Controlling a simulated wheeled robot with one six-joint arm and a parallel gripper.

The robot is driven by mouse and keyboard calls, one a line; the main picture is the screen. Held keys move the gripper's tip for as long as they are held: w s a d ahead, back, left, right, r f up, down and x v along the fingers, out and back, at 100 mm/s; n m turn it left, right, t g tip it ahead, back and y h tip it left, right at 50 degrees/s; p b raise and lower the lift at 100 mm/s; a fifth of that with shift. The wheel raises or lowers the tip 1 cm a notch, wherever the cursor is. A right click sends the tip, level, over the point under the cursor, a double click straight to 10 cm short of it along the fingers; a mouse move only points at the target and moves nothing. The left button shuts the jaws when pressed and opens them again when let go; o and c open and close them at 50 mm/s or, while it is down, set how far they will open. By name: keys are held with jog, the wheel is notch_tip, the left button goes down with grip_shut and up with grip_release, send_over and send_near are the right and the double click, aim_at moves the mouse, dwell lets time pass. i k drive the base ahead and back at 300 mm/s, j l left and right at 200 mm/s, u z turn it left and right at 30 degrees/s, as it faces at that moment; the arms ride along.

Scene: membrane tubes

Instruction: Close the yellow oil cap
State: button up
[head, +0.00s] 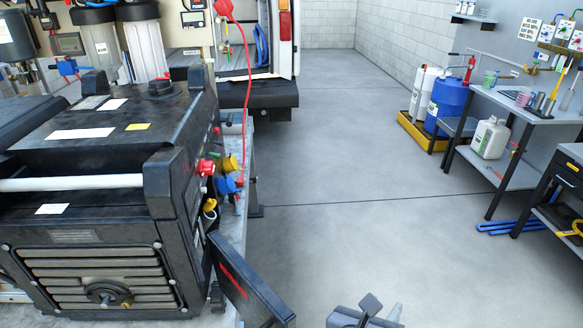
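Two yellow parts show on the right side of the large black machine (105,165). The upper yellow part (230,163) is round, just above a blue fitting (228,185). The lower yellow part (209,205) is looped or cap-like, with a dark spot below it. I cannot tell for certain which is the oil cap, or whether it is open. My gripper (368,312) is at the bottom edge, partly cut off, well right of and apart from both yellow parts. Its opening cannot be made out.
A red fitting (206,167) sits beside the yellow parts, and a red cable (247,70) hangs above. A black panel (245,283) juts out at the machine's lower right. Open floor (350,150) lies right of the machine, with a grey workbench (520,105) beyond.

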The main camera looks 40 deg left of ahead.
aim_at(210, 203)
jog(key=i+j+u, duration=0.1)
jog(key=i+u, duration=0.75)
jog(key=i+l+u, duration=0.15)
jog(key=u, duration=0.25)
jog(key=i+l+u, duration=0.3)
jog(key=i+u, duration=0.7)
jog(key=u, duration=0.2)
jog(key=i+l+u, duration=0.1)
jog(key=i+u, duration=0.25)
jog(key=k, duration=0.1)
